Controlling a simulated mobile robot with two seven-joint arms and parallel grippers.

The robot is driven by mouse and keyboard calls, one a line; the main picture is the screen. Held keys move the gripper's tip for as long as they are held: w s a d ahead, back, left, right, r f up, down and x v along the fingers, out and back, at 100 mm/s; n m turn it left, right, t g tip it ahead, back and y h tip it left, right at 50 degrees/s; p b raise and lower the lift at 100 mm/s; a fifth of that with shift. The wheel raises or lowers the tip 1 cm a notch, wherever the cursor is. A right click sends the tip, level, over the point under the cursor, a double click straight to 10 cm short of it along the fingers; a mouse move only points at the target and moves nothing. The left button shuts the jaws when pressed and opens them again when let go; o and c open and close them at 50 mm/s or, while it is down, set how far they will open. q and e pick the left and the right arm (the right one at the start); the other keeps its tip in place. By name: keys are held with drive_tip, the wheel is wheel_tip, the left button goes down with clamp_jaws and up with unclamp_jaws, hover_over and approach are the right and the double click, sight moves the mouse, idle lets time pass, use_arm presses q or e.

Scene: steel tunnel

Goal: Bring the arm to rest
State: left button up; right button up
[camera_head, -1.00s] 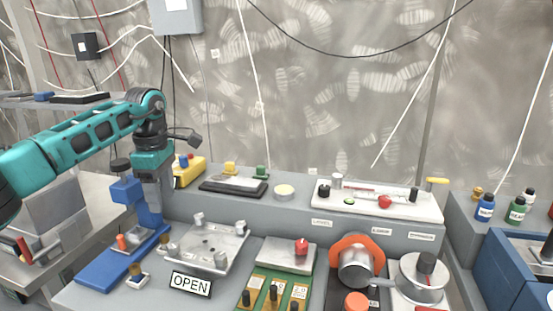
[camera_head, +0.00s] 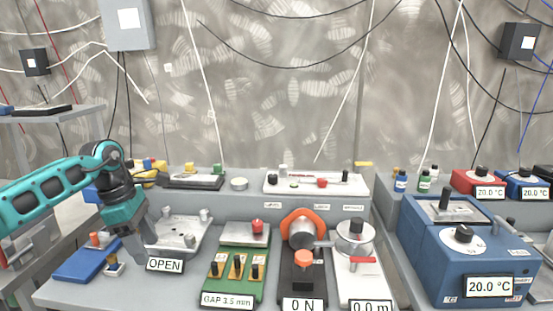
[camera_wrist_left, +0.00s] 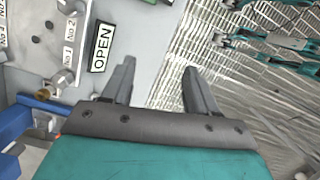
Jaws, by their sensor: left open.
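My left arm (camera_head: 45,190) is teal and comes in from the left in the head view. Its gripper (camera_head: 138,250) points down by the steel plate with posts (camera_head: 178,238) and the OPEN sign (camera_head: 165,265). In the left wrist view the two dark fingers (camera_wrist_left: 158,80) stand apart with nothing between them. The OPEN sign (camera_wrist_left: 102,47) is just left of the fingers there, and a grated floor (camera_wrist_left: 215,75) lies beyond them.
A blue stand (camera_head: 82,265) is left of the gripper. A green gap panel (camera_head: 232,280), an orange-ringed device (camera_head: 302,230) and a blue 20.0 °C unit (camera_head: 470,265) stand to the right. The bench's front edge is close to the gripper.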

use_arm(q)
drive_tip(key=s+d+f+n+t+h, duration=0.25)
drive_tip(key=d+n+h, duration=0.25)
drive_tip(key=d, duration=0.4)
drive_tip(key=s+d+f+n+t+h, duration=0.1)
drive_tip(key=s+d+n+h, duration=0.35)
drive_tip(key=d, duration=0.45)
drive_tip(key=s+d+f+n+t+h, duration=0.2)
drive_tip(key=d+n+h, duration=0.35)
drive_tip(key=d, duration=0.35)
drive_tip(key=s+a+f+n+t+y, duration=0.2)
drive_tip(key=s+a+f+n+y, duration=0.6)
drive_tip(key=n, duration=0.9)
drive_tip(key=s+a+f+n+t+y, duration=0.3)
drive_tip(key=s+a+f+n+y, duration=0.4)
drive_tip(key=f+n, duration=0.5)
drive_tip(key=s+a+n, duration=0.2)
drive_tip(key=n, duration=0.4)
drive_tip(key=shift+a+y+p, duration=0.3)
drive_tip(key=shift+y+p, duration=0.05)
drive_tip(key=shift+y, duration=0.05)
